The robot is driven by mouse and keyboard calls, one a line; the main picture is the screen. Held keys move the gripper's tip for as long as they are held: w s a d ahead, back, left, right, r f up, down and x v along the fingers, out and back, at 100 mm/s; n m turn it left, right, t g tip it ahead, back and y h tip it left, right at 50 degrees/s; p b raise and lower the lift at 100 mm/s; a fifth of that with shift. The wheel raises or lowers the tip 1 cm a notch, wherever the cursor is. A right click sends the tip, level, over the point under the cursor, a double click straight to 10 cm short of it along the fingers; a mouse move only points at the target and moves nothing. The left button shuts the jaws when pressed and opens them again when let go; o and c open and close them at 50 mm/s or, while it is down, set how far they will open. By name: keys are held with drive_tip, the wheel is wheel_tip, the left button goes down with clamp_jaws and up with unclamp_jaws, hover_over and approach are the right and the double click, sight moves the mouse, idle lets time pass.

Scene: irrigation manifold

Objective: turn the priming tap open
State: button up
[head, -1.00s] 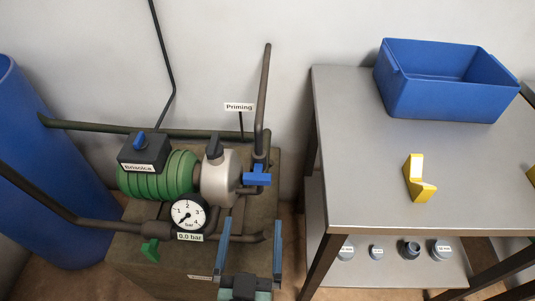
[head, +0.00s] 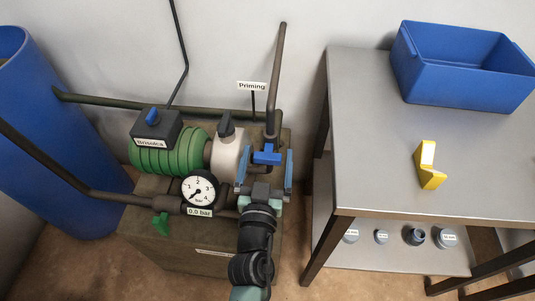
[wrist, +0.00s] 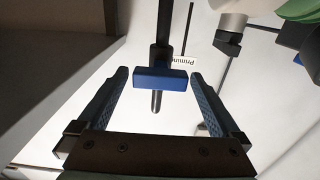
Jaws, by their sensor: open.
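The priming tap has a blue handle (head: 267,155) on the grey vertical pipe right of the pump, below the white "Priming" label (head: 252,86). The handle lies crosswise to the pipe. My gripper (head: 264,168) is open, with one blue finger on each side of the handle in the head view. In the wrist view the blue handle (wrist: 160,79) shows between and just beyond the open fingertips (wrist: 160,75), with a gap on both sides. I cannot tell whether any finger touches it.
The green and cream pump (head: 165,150) and a gauge (head: 199,189) reading about zero stand left of my gripper. A green tap (head: 160,223) sits lower left. A metal table (head: 375,140) with a blue bin (head: 465,75) and a yellow piece (head: 430,165) stands right.

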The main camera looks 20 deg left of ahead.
drive_tip(key=shift+w+a, duration=0.1)
drive_tip(key=shift+w, duration=0.2)
drive_tip(key=c, duration=1.3)
